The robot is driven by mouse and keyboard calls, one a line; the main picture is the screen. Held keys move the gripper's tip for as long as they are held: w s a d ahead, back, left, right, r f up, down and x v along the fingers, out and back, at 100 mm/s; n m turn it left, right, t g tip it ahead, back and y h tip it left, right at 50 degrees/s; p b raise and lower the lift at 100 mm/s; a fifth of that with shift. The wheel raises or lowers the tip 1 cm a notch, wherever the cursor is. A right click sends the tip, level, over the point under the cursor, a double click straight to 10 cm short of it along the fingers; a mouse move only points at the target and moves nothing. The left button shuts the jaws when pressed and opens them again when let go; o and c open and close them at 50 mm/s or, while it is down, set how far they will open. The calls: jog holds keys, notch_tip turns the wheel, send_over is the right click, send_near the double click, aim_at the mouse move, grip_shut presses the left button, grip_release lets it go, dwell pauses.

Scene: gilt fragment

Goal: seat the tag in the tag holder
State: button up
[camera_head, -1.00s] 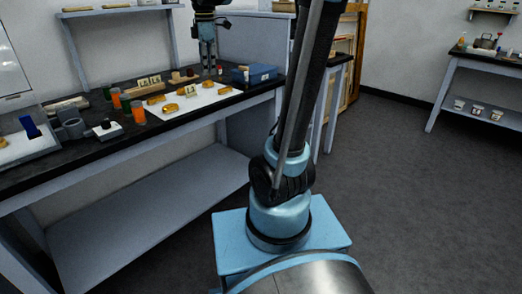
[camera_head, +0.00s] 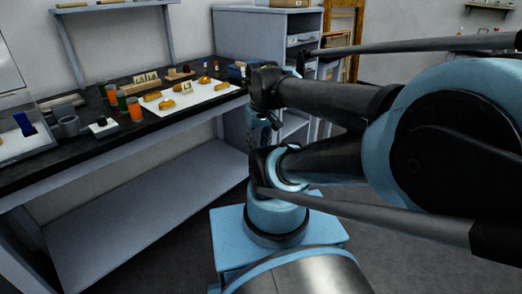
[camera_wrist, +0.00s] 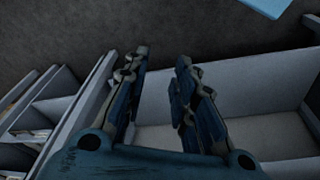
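Small pale cards with dark marks (camera_head: 146,77), which look like tags, stand at the back of the bench in the head view. A similar card (camera_head: 187,88) stands among the gold fragments on the white sheet. Which is the task's tag, and which thing is its holder, I cannot tell at this size. My gripper (camera_wrist: 162,58) is open in the wrist view, with nothing between its fingers. It points down past the bench front, over shelving and floor, away from the cards. In the head view my arm mostly hides it.
A lower shelf (camera_head: 140,210) runs beneath.

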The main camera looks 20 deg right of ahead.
jog(key=shift+s+d+f+m, duration=0.2)
jog(key=shift+s+f+m, duration=0.1)
jog(key=shift+f, duration=0.15)
jog(key=shift+s+d+f+m, duration=0.15)
jog(key=shift+s+f+m, duration=0.15)
jog(key=shift+f, duration=0.15)
notch_tip(320, 180, up, 31)
jog(key=m+g, duration=0.2)
jog(key=m, duration=0.9)
send_over(188, 93)
jog(key=f, duration=1.6)
jog(key=shift+w+d+f, duration=0.1)
jog(key=shift+w+f, duration=0.15)
jog(key=shift+f, duration=0.05)
grip_shut()
